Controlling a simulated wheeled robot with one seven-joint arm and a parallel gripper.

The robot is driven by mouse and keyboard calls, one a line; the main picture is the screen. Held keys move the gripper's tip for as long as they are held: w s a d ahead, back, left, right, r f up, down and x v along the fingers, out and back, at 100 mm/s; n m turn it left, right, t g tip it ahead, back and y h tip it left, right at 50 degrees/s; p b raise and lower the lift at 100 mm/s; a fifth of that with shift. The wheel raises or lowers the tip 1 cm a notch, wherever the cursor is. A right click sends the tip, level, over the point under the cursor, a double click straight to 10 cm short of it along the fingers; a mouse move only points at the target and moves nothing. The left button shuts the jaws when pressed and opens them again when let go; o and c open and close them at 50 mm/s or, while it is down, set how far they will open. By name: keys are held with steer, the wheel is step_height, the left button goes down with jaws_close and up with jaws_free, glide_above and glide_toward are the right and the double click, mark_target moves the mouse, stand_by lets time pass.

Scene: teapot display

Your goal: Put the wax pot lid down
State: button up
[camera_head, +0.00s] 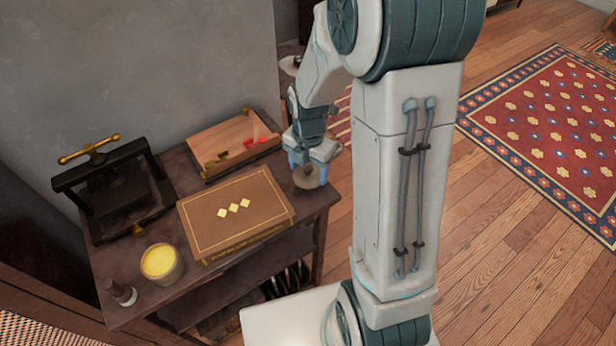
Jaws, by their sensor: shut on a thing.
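The wax pot (175,276) stands uncovered near the front left of the dark table, and yellow wax shows inside it. My gripper (310,172) is over the table's right end, to the right of the large brown book. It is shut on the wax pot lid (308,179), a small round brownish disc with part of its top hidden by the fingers. The lid is close to the tabletop, but I cannot tell whether it touches it.
The brown book (215,236) with gold diamonds fills the middle of the table (211,278). A wooden tray (209,143) with red sticks lies behind it. A dark press (112,188) stands at the left, and a small stamp (119,291) at the front left corner.

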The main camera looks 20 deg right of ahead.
mark_target(309, 177)
steer(key=shift+f, duration=2.05)
steer(key=o, duration=1)
steer(key=shift+f, duration=0.1)
